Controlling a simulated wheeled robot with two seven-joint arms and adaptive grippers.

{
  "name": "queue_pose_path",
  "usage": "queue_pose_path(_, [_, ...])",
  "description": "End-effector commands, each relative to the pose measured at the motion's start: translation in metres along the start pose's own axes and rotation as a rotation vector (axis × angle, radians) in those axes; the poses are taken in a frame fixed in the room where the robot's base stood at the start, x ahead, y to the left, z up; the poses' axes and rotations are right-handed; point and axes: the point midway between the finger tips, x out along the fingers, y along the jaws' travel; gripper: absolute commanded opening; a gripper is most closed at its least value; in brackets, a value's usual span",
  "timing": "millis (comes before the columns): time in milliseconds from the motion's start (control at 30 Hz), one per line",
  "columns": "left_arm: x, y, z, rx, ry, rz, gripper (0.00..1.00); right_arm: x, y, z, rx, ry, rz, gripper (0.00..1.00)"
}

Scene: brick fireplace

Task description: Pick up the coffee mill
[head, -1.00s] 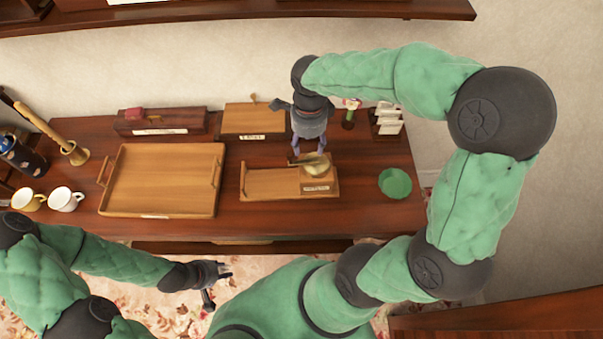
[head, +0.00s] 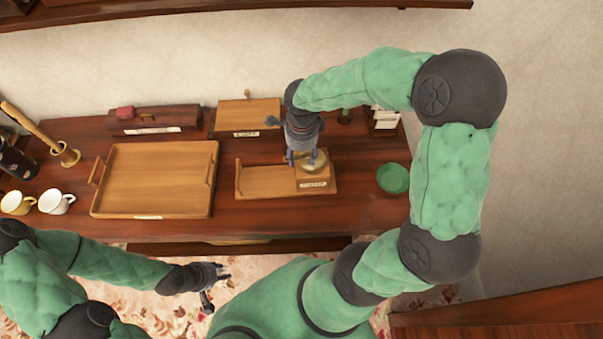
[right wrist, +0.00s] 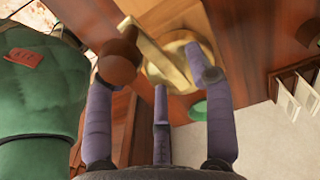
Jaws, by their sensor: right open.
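The coffee mill (head: 313,183) is a small wooden box with a brass bowl-shaped top. It stands at the right end of a small wooden tray (head: 262,180) on the table. In the right wrist view its brass top (right wrist: 166,72), crank and dark wooden knob show close up. My right gripper (head: 305,160) is open, pointing down at the mill's top with its fingers spread around the brass part; whether they touch it I cannot tell. My left gripper (head: 217,288) is open and empty, low in front of the table.
A larger empty tray (head: 156,178) lies left of the mill, with two cups (head: 56,201) beyond it. A green bowl (head: 393,178) stands to the right. Behind are a wooden box (head: 247,118), a long dark box (head: 153,120) and a card holder (head: 385,120).

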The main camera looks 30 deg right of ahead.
Motion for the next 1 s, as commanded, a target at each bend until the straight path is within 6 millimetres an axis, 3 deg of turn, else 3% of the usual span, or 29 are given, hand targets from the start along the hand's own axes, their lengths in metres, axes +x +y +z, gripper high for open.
queue_pose_path(67, [0.000, 0.000, 0.000, 0.000, 0.000, 0.000, 0.36, -0.001, 0.000, 0.000, 0.000, 0.000, 0.000, 0.51])
queue_pose_path(200, [0.000, 0.000, 0.000, 0.000, 0.000, 0.000, 0.36, -0.001, 0.000, 0.000, 0.000, 0.000, 0.000, 0.12])
queue_pose_path(267, [0.000, 0.000, 0.000, 0.000, 0.000, 0.000, 0.36, -0.001, 0.000, 0.000, 0.000, 0.000, 0.000, 0.00])
queue_pose_path(767, [-0.001, 0.000, 0.000, 0.000, 0.000, 0.000, 0.36, -0.003, -0.001, 0.000, 0.001, -0.001, -0.003, 0.00])
queue_pose_path(1000, [-0.005, 0.002, 0.000, 0.000, 0.000, 0.000, 0.36, -0.018, -0.002, 0.000, 0.002, -0.002, -0.005, 0.00])
